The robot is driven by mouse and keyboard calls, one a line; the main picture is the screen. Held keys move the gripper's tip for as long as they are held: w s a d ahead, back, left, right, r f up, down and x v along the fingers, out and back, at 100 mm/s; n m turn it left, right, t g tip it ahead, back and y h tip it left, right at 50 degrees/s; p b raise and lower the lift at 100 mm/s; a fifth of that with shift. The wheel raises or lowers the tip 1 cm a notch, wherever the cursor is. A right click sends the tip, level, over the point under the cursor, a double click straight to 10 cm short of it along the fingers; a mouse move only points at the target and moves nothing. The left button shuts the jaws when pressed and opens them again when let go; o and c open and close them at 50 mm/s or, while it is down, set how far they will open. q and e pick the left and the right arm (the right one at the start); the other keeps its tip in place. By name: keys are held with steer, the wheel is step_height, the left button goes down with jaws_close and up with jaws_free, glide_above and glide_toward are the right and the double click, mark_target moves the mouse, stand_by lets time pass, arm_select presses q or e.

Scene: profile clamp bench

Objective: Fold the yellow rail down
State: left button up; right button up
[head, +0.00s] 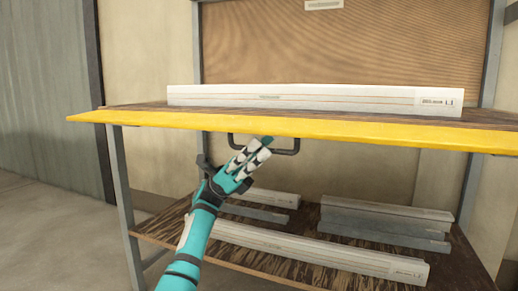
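The yellow rail (300,129) runs along the front edge of the bench's upper board, across nearly the whole width of the head view. It stands up, with its broad face to the front. A dark bar handle (291,152) hangs below the rail near the middle. My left gripper (259,147) is at this handle, its fingers close together and overlapping the bar in the picture. The fingers hide part of the handle, and I cannot tell whether they are closed on it or only in front. My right gripper is not in view.
A long pale profile (310,99) lies on the upper board behind the rail. The lower shelf (290,267) holds several pale and grey profiles. Grey bench legs (127,205) stand at both sides. The floor at the left (40,230) is clear.

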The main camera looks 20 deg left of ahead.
arm_select(q)
steer(key=shift+f, duration=0.1)
steer(key=v, duration=1.2)
steer(key=shift+d, duration=0.1)
steer(key=shift+d, duration=0.1)
